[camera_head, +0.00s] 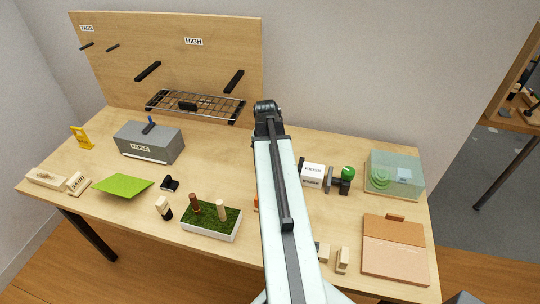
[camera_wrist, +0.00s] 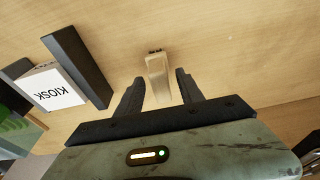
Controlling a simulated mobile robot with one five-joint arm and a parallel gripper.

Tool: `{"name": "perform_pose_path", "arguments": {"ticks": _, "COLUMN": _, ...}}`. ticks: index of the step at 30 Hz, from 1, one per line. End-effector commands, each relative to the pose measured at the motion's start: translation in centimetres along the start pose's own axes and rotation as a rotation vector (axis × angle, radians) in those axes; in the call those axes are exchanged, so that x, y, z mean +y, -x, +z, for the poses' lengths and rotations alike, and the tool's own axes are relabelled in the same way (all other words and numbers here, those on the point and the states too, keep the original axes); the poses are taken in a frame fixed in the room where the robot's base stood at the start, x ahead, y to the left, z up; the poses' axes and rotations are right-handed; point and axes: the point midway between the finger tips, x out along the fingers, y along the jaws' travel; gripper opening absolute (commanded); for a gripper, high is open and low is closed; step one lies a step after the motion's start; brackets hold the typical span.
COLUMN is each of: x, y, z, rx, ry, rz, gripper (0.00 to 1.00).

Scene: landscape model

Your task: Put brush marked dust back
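A small pale wooden piece (camera_wrist: 158,78) with a dark tip lies on the table between my fingers in the wrist view. It could be the brush, but no "dust" marking is readable. My gripper (camera_wrist: 160,84) is open around it, with gaps on both sides. In the head view my arm hides the gripper and this piece. A pale piece with a black end (camera_head: 163,208), brush-like, stands left of the planter, its marking not readable.
A white box marked KIOSK (camera_wrist: 52,90) and a dark upright block (camera_wrist: 77,66) are close left of my gripper. A grey PAPER box (camera_head: 150,142), a planter (camera_head: 211,234) and a wire rack (camera_head: 196,105) are on the left. The pegboard (camera_head: 165,45) has dark pegs.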

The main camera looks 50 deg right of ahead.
Motion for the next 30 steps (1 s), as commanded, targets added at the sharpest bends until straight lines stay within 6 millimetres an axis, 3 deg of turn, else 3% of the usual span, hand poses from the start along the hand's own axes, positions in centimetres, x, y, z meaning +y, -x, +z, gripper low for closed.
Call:
{"name": "perform_pose_path", "arguments": {"ticks": 11, "x": 0.0, "y": 0.4, "z": 0.0, "rx": 0.0, "ry": 0.0, "rz": 0.0, "gripper": 0.46}}
{"name": "perform_pose_path", "arguments": {"ticks": 24, "x": 0.0, "y": 7.4, "z": -0.1, "rx": 0.0, "ry": 0.0, "rz": 0.0, "gripper": 0.46}}
{"name": "perform_pose_path", "arguments": {"ticks": 30, "x": 0.0, "y": 8.0, "z": 0.0, "rx": 0.0, "ry": 0.0, "rz": 0.0, "gripper": 0.46}}
